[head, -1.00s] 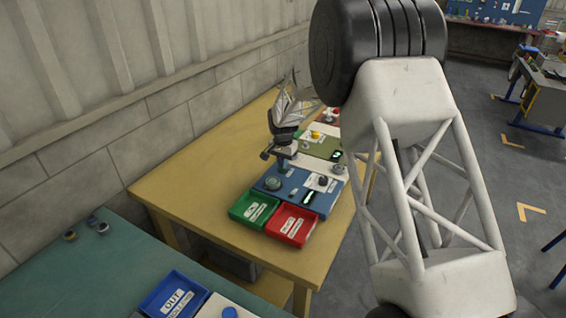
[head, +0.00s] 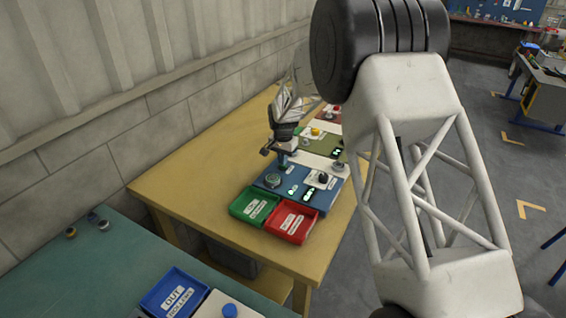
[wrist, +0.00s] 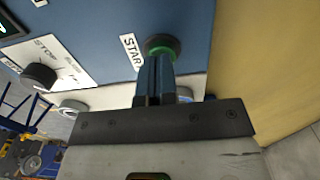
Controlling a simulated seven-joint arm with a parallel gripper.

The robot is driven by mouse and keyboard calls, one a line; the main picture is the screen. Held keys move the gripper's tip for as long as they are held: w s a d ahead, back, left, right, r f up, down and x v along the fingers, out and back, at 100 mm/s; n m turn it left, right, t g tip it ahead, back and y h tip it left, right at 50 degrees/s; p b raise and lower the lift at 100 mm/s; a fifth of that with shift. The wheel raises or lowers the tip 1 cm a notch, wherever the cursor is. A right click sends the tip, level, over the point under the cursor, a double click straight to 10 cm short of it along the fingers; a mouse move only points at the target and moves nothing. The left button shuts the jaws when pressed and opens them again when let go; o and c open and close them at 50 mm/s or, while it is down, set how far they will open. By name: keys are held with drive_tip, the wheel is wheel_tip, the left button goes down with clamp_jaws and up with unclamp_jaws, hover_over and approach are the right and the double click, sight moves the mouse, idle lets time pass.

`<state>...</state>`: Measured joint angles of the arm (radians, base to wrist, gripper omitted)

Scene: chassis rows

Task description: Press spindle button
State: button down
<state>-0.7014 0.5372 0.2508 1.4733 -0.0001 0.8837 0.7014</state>
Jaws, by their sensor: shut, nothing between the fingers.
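A round green button in a dark ring (wrist: 160,45) sits on a blue panel (wrist: 90,22), beside a white label reading "STAR", partly covered. I take this as the task's button; the word spindle is not readable. In the head view the round button (head: 272,181) is on the left part of the blue panel. My gripper (head: 283,165) is over the back left of the panel. In the wrist view its shut blue fingers (wrist: 158,62) overlap the lower edge of the button, with nothing between them. I cannot tell whether they touch it.
A black knob (wrist: 40,75) on a white plate is left of the button. A green bin (head: 240,207) and a red bin (head: 278,218) stand in front of the panel. More panels line up behind it. The yellow table (head: 190,170) is clear at left.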

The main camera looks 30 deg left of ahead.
wheel_tip(320, 180, up, 12)
drive_tip(key=shift+w, duration=0.15)
idle(0.3)
drive_tip(key=shift+a+r, duration=0.1)
idle(0.4)
drive_tip(key=s+d+r, duration=0.1)
drive_tip(key=d+r, duration=0.5)
drive_tip(key=d, duration=0.4)
drive_tip(key=s+d+r, duration=0.2)
drive_tip(key=d+r, duration=0.3)
drive_tip(key=d, duration=0.5)
drive_tip(key=s+d+r, duration=0.2)
drive_tip(key=s+d, duration=0.1)
drive_tip(key=d, duration=0.3)
drive_tip(key=s+d+r+t, duration=0.1)
drive_tip(key=s+d+r, duration=0.15)
drive_tip(key=d, duration=0.45)
drive_tip(key=s+d+r, duration=0.2)
drive_tip(key=s+d, duration=0.2)
drive_tip(key=d, duration=0.2)
drive_tip(key=s+d+r+t, duration=0.1)
drive_tip(key=s+d, duration=1.3)
drive_tip(key=s+d+f, duration=0.2)
drive_tip(key=s+d, duration=0.2)
drive_tip(key=s, duration=0.4)
drive_tip(key=s+d+f, duration=0.3)
drive_tip(key=s+d, duration=0.2)
drive_tip(key=s, duration=0.4)
drive_tip(key=shift+s+d+t, duration=0.25)
drive_tip(key=shift+t, duration=0.05)
